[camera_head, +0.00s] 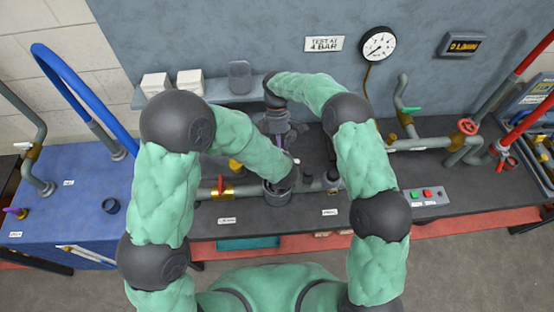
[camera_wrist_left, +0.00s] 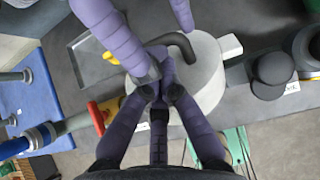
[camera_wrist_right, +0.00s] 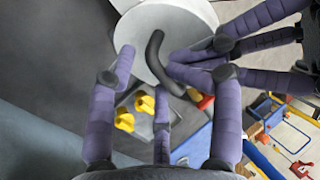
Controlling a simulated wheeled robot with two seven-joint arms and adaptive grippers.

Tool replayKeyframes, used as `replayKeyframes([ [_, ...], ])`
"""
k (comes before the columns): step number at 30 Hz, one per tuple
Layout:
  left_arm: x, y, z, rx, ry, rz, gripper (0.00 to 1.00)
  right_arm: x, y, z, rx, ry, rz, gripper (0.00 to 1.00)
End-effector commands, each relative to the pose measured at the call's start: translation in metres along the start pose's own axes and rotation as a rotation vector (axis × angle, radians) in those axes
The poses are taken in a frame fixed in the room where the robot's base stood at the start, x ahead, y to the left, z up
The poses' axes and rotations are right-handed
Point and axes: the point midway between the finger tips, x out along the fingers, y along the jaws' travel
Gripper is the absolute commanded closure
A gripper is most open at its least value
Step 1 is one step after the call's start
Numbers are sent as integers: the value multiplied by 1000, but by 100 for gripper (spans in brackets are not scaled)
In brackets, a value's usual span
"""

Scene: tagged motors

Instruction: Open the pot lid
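A pale grey round lid (camera_wrist_left: 205,75) with a dark curved handle (camera_wrist_left: 178,42) shows in the left wrist view. Lid (camera_wrist_right: 180,22) and handle (camera_wrist_right: 154,50) also show in the right wrist view. My left gripper (camera_wrist_left: 157,85) has its purple fingers drawn together at one end of the handle and looks shut on it. My right gripper (camera_wrist_right: 150,75) has its fingers spread, open, by the lid's edge and the handle, with nothing seen between them. In the head view my arms hide the lid; I cannot tell whether it is raised from the pot.
A dark cylinder (camera_wrist_left: 272,75) stands beside the lid. A red-handled brass valve (camera_head: 222,188) on a pipe and a button box (camera_head: 426,196) flank the work spot. A blue bench (camera_head: 70,210) is at left. A shelf with white boxes (camera_head: 190,82) is behind.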

Motion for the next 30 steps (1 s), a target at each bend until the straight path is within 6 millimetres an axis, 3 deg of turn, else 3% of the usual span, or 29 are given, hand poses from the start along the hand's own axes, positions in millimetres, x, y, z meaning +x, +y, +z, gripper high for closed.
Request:
replayKeyframes([
  [1, -2, -4, 8, -2, -15, -8, 100, 4, 0, -3, -3, 1, -4, 56],
  [11, -3, -4, 5, 2, -9, -10, 100, -7, 1, -4, -3, 5, 4, 56],
  [24, -1, -2, 0, 4, 1, -5, 100, -66, 2, -1, 0, 2, 1, 56],
  [30, -1, -1, -2, 3, 5, -2, 100, -78, 2, 2, 7, 1, -2, 56],
])
